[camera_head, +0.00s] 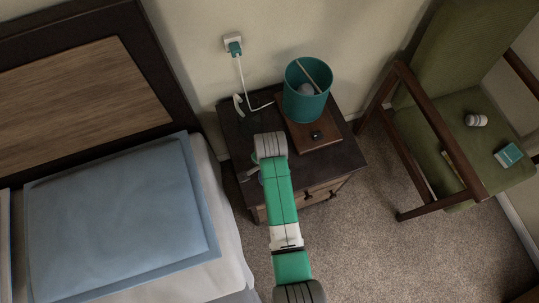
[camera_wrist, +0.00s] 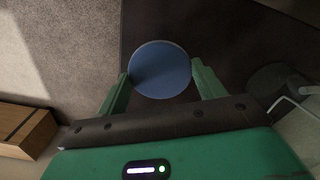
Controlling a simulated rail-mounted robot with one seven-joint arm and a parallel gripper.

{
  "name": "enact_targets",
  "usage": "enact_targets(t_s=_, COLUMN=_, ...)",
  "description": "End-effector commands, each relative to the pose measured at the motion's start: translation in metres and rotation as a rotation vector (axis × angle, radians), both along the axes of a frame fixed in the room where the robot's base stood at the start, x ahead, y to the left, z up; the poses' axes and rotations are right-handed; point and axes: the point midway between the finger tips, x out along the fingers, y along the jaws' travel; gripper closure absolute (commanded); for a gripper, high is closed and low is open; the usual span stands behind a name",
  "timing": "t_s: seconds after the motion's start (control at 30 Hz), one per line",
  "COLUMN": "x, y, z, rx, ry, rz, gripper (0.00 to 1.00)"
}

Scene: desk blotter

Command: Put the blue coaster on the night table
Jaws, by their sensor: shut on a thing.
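The blue coaster (camera_wrist: 160,70) is a flat round disc between the two green fingers of my gripper (camera_wrist: 159,76) in the wrist view. The fingers touch its left and right edges, and my gripper is shut on it. Dark surface shows behind the coaster; I cannot tell whether it touches it. In the head view the night table (camera_head: 345,158) is dark wood with drawers, and my arm reaches over its left front part. My gripper (camera_head: 255,173) is mostly hidden there by my wrist, and only a little of the coaster's area shows.
A teal bin (camera_head: 303,106) with a ball and a stick in it stands on a brown board (camera_head: 321,143) at the table's back right. A white cable (camera_head: 243,85) runs from the wall socket. The bed (camera_head: 212,190) is left, a green chair (camera_head: 437,112) right.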

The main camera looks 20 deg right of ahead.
Motion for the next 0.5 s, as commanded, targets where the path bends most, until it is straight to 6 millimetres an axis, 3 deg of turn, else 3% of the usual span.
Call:
enact_targets(t_s=0.1, x=0.016, y=-0.003, z=-0.003, rx=0.000, ry=0.000, rz=0.000, gripper=0.53)
enact_targets(t_s=0.3, x=0.027, y=-0.006, z=-0.004, rx=-0.001, ry=0.000, rz=0.000, gripper=0.53)
enact_targets(t_s=0.5, x=0.027, y=-0.006, z=-0.037, rx=0.001, ry=0.001, rz=-0.001, gripper=0.53)
